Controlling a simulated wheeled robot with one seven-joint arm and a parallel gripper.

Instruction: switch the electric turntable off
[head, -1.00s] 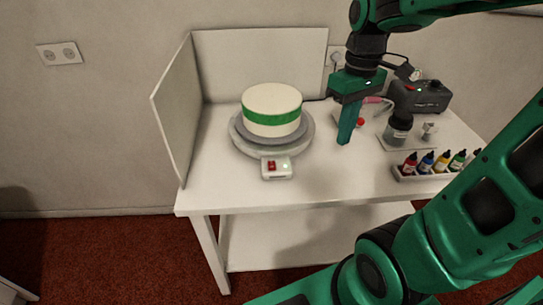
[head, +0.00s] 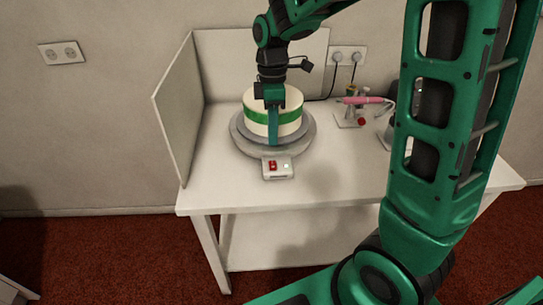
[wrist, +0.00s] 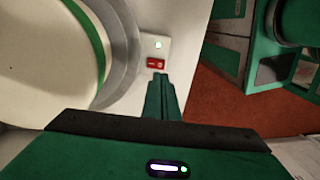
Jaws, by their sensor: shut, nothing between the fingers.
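The electric turntable (head: 243,139) stands on the white table with a white cake (head: 255,98) banded in green on it. Its control box (head: 284,175) sticks out at the front, with a red rocker switch (head: 272,165) and a small pale light beside it. In the wrist view the red switch (wrist: 157,63) lies just beyond my fingertips, and the light (wrist: 158,45) glows white. My gripper (head: 272,143) points down, shut and empty, in front of the cake and above the control box. It also shows in the wrist view (wrist: 160,78). Whether it touches anything, I cannot tell.
White panels (head: 174,110) stand at the left and back of the table (head: 340,185). A pink airbrush (head: 362,100) rests on a stand to the right. My arm hides the table's right part. The table right of the control box is clear.

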